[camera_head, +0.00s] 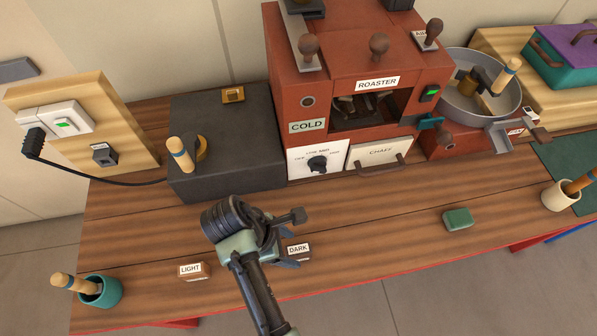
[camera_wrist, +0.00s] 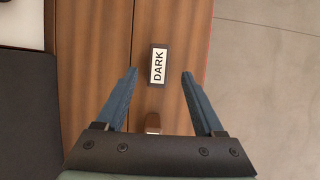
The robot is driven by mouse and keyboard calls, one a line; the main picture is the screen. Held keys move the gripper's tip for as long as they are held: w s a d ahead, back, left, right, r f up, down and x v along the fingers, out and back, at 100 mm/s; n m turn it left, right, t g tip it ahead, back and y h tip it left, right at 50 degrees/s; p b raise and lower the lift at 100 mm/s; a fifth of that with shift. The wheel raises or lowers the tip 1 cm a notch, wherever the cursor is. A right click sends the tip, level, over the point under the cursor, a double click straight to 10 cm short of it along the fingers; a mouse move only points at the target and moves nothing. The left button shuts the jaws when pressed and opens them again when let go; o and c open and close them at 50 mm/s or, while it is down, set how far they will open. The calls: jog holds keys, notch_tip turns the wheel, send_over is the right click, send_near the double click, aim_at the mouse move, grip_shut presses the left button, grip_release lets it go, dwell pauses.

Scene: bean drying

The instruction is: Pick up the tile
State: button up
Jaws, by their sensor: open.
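Two small brown tiles with white labels lie on the wooden bench near its front edge. The DARK tile (camera_head: 298,249) is beside my gripper (camera_head: 284,260) in the head view. In the wrist view the DARK tile (camera_wrist: 158,66) shows between the tips of my open gripper (camera_wrist: 159,73), with a gap on each side; I cannot tell the height above it. The LIGHT tile (camera_head: 192,271) lies to the left of my gripper. A brown piece, probably the LIGHT tile (camera_wrist: 153,122), is partly hidden by the gripper body in the wrist view. The jaws are empty.
A dark grey box (camera_head: 225,150) and the red roaster (camera_head: 280,95) stand behind. A teal cup (camera_head: 106,291) with a wooden handle is at the left. A green block (camera_head: 457,219) and a cream cup (camera_head: 560,197) are at the right. The bench between is clear.

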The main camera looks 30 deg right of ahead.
aim_at(294, 250)
jog(key=shift+b+x, duration=0.3)
jog(key=shift+x, duration=2.75)
jog(key=shift+w+a+f, duration=0.1)
jog(key=shift+a, duration=0.05)
grip_shut()
